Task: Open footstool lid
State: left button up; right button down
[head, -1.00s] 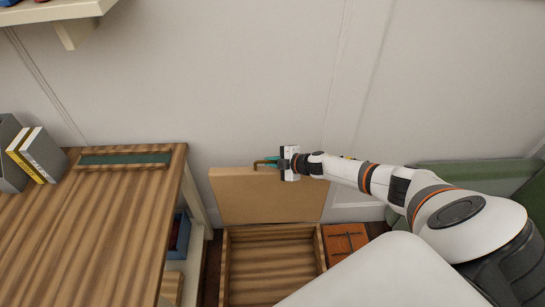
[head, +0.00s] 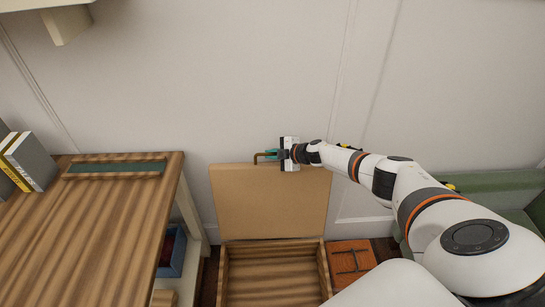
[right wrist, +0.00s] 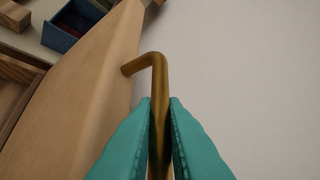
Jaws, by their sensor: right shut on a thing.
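The footstool (head: 322,272) is an open wooden box on the floor by the wall, and its inside shows empty where visible. Its lid (head: 270,203) stands raised, close to upright, at the back of the box. A bent brass handle (head: 256,160) sits at the lid's top edge. My right gripper (head: 270,154) is shut on this handle. In the right wrist view, the teal fingers (right wrist: 160,125) close on both sides of the handle (right wrist: 157,75), with the lid (right wrist: 85,75) to the left. My left gripper is not in view.
A wooden table (head: 90,225) with books (head: 32,162) and a green-inlaid tray (head: 115,169) stands at left. A blue bin (head: 173,253) sits under it. A reddish wooden piece (head: 350,259) lies right of the footstool. A green seat (head: 500,185) is at right. The wall is behind.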

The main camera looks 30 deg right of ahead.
jog(key=shift+f, duration=0.1)
jog(key=c, duration=1.5)
grip_release()
jog(key=shift+d, duration=0.1)
jog(key=shift+s+d+r, duration=0.1)
jog(key=shift+s+r, duration=0.15)
jog(key=shift+r, duration=0.05)
jog(key=p+v, duration=0.2)
jog(key=v, duration=0.9)
jog(key=shift+s, duration=0.2)
